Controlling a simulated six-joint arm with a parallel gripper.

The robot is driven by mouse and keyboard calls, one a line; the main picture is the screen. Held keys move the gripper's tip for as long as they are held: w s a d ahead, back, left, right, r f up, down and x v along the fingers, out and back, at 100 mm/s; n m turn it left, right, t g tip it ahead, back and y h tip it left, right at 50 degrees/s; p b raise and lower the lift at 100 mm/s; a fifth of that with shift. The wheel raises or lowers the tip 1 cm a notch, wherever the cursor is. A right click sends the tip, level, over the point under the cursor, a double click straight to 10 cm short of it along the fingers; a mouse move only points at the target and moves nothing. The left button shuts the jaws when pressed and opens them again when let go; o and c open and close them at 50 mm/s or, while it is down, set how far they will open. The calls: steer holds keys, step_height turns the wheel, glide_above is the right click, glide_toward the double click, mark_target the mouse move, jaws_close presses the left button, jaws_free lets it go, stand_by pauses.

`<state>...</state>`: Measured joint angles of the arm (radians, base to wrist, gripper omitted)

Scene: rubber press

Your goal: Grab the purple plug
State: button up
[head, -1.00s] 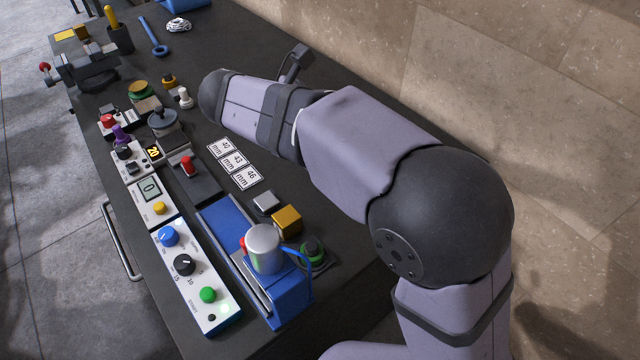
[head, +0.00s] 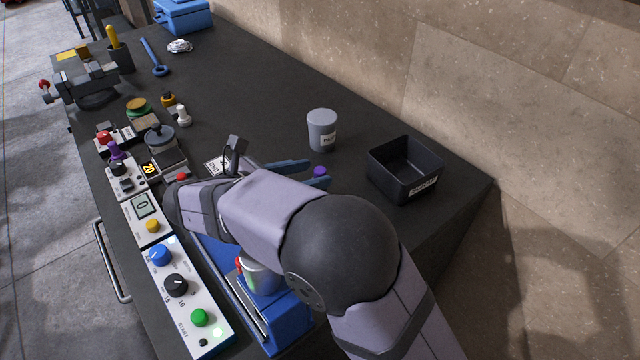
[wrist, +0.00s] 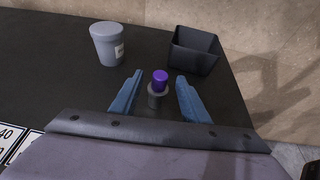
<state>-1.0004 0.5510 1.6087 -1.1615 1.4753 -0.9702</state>
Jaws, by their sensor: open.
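The purple plug (wrist: 160,79) stands upright on a dark grey cylindrical base in the wrist view, with a purple rounded top. My gripper (wrist: 157,88) is open, with one blue finger on each side of the plug and visible space between. The fingers look apart from the plug; their exact height over the table is hard to tell.
A grey cup (head: 322,130) with a label stands behind the plug. A black open bin (head: 405,170) stands to the right near the table edge. A press with control panels (head: 176,285) lines the left side. White number cards (wrist: 12,140) lie at left.

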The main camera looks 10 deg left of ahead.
mark_target(325, 169)
steer(key=shift+r+p+x, duration=0.2)
steer(key=shift+p+x, duration=0.45)
steer(key=shift+x, duration=2.45)
steer(key=shift+w+d+f, duration=0.25)
steer(key=shift+w+d, duration=0.15)
steer(key=shift+w, duration=0.05)
jaws_close()
steer(key=shift+r, duration=0.1)
